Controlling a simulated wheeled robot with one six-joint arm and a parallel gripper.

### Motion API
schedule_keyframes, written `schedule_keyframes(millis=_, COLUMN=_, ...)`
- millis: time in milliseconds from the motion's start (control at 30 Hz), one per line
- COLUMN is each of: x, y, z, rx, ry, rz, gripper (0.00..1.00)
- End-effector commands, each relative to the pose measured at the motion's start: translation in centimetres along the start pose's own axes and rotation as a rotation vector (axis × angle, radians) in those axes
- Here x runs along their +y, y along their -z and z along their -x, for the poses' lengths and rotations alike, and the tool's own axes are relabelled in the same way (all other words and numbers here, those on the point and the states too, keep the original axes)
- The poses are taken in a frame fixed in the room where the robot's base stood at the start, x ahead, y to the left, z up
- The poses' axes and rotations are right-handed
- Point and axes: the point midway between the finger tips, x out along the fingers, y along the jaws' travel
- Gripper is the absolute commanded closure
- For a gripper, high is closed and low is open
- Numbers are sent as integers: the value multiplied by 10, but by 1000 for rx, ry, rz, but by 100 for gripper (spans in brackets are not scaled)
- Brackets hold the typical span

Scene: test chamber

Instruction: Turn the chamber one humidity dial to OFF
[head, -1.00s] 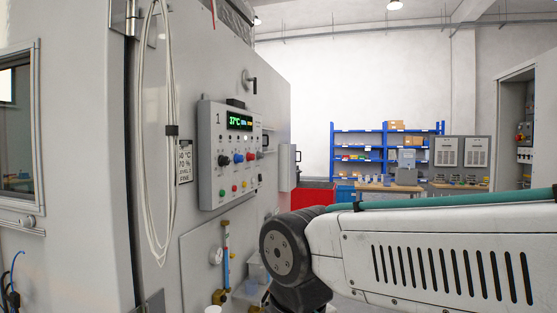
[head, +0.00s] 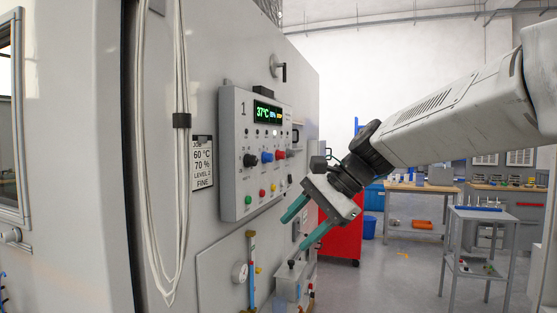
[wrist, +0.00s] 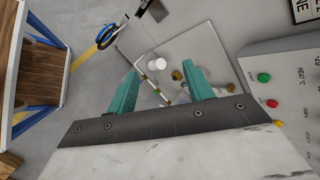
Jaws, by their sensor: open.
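The control panel (head: 233,185) marked 1 is fixed to the chamber wall, with a lit display (head: 268,112) reading 37°C. Below the display is a row of dials: a black dial (head: 249,160), a blue dial (head: 267,157) and a red dial (head: 279,154). Their labels are too small to read, so I cannot tell which is humidity. My gripper (head: 294,232), with teal fingers, is open and empty, below and right of the panel, apart from it. In the wrist view, the fingers (wrist: 160,82) point toward the lower wall, and the panel's corner (wrist: 285,60) shows at right.
A sign (head: 203,163) and hanging white cables (head: 163,200) are left of the panel. A gauge (head: 239,272) and pipe fittings are below it. A red cabinet (head: 341,232) stands behind my gripper. A grey cart (head: 485,215) is at right, with open floor between.

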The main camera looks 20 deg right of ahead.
Motion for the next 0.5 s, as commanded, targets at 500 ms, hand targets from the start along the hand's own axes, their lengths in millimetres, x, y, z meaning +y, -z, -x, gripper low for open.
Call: schedule_keyframes(millis=500, x=-247, y=201, z=42, rx=-593, ry=556, rz=-1009, gripper=49)
